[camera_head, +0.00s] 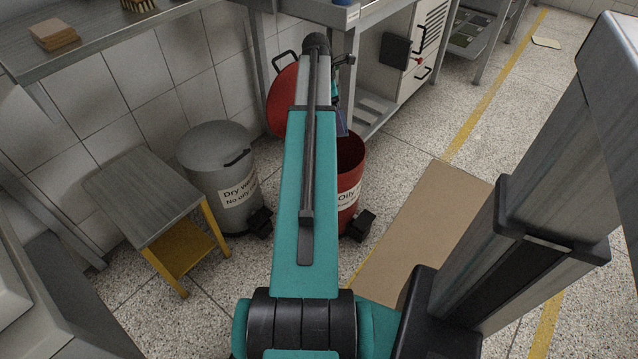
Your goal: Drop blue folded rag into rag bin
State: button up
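The red bin (352,165) stands on the floor right of my forearm, with a white label starting "Oily". Its round red lid (281,102) is swung open toward the wall, and my arm hides part of bin and lid. A small piece of dark blue cloth (342,124), likely the blue folded rag, shows beside my arm above the bin's open mouth. My gripper (337,96) is mostly hidden behind my arm, just above the cloth. Its fingers do not show clearly, so I cannot see whether they grip the cloth.
A grey bin (215,165) labelled "Dry waste" stands left with its lid shut. A small table (140,195) with yellow legs is beside it. A metal bench (95,40) holds a brown stack (54,35) and a brush. Cardboard (425,230) lies on the floor at right.

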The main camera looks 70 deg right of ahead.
jog(key=shift+w+f, duration=0.15)
jog(key=shift+a+f+b, duration=0.1)
jog(key=shift+f+b, duration=2.8)
jog(key=shift+b, duration=0.05)
jog(key=o, duration=1)
jog(key=shift+r, duration=0.15)
jog(key=p+v, duration=0.4)
jog(key=v, duration=0.9)
jog(key=shift+r, duration=0.25)
